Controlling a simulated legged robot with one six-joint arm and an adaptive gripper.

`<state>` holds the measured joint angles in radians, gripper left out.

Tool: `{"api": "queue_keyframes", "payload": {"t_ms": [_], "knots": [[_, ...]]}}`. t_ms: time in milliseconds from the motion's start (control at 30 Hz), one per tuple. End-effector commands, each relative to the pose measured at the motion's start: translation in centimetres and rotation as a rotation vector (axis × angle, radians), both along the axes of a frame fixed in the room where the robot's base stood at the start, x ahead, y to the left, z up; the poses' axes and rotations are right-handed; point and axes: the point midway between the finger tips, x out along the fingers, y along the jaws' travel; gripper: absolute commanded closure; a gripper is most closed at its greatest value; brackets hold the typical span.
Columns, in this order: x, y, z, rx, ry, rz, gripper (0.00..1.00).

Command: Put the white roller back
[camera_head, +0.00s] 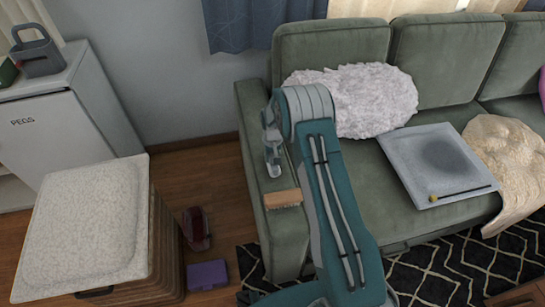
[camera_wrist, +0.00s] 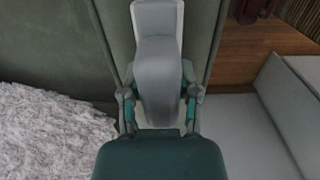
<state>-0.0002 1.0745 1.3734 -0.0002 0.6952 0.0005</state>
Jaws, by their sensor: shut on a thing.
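My gripper (camera_head: 271,150) is above the green sofa's left arm, pointing down. In the wrist view my gripper (camera_wrist: 159,108) is shut, with its fingers on both sides of a pale grey-white, long object, which looks like the white roller (camera_wrist: 158,62). In the head view only a small pale part shows at the fingers, so its full shape is hidden. The roller appears over the sofa arm (camera_head: 254,130); I cannot tell whether it touches it. A wooden brush (camera_head: 283,199) lies on the front part of the sofa arm.
A white cabinet (camera_head: 62,135) marked PEGS carries a grey caddy (camera_head: 38,55). A basket with a pale lid (camera_head: 85,220) stands at left. A purple box (camera_head: 207,275) and a dark red item (camera_head: 196,228) lie on the floor. A fluffy cushion (camera_head: 365,98) and grey tray (camera_head: 405,150) are on the sofa.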

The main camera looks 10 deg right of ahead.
Motion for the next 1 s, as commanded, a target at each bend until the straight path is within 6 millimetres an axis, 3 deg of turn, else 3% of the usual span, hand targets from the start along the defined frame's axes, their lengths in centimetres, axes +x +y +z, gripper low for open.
{"api": "queue_keyframes", "payload": {"t_ms": [167,200,267,700,1000], "knots": [[0.0,0.0,-0.1,0.000,0.001,0.000,0.96],[0.0,0.0,-0.1,0.000,0.000,0.000,0.44],[0.0,0.0,-0.1,0.000,0.001,0.000,0.23],[0.0,0.0,0.3,0.000,0.000,0.000,0.23],[0.1,0.0,5.7,0.000,-0.003,0.000,0.23]]}}
